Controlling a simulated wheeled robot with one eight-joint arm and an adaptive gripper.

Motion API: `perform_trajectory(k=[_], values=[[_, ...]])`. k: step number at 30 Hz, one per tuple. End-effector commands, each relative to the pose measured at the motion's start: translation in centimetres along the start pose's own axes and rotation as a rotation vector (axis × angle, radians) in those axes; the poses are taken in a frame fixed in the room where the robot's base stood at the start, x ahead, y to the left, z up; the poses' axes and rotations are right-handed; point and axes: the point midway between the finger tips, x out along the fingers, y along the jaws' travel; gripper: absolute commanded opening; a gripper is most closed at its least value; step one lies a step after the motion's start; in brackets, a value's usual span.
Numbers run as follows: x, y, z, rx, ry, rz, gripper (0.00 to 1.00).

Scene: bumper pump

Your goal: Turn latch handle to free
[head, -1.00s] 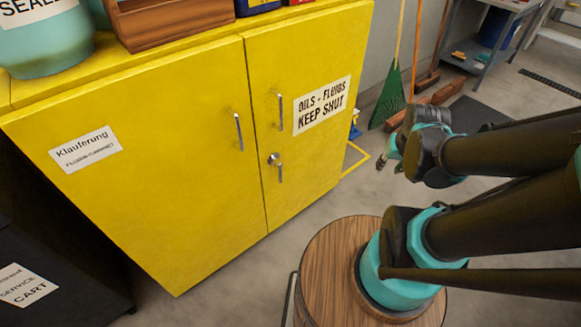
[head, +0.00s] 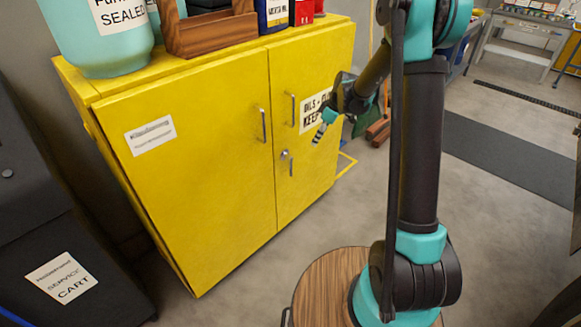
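The latch handle (head: 290,166) is a small silver lever on the right door of the yellow cabinet (head: 205,165), below the bar pulls. It hangs pointing down from a round lock piece (head: 284,154). The cabinet doors look closed. My gripper (head: 318,137) is in front of the right door, up and to the right of the latch handle and apart from it in the picture. It overlaps the "keep shut" sign (head: 312,110). Its fingers are small, and I cannot tell whether they are open or shut.
Two bar pulls (head: 263,125) sit near the door seam. A turquoise jug (head: 98,30), a wooden tray (head: 208,38) and cans (head: 272,14) stand on the cabinet top. A dark service cart (head: 50,210) is at left.

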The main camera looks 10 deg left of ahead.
Motion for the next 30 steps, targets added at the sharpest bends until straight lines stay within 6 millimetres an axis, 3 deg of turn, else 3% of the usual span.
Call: perform_trajectory(k=[3, 9, 17, 30], values=[[3.0, 1.7, -2.1, -0.113, 0.018, -0.037, 0.35], [5.8, 2.8, -3.9, -0.229, 0.038, -0.072, 0.35], [8.1, 2.9, -4.3, -0.254, 0.043, -0.079, 0.35], [16.6, 2.2, -4.5, -0.253, 0.043, -0.079, 0.35]])
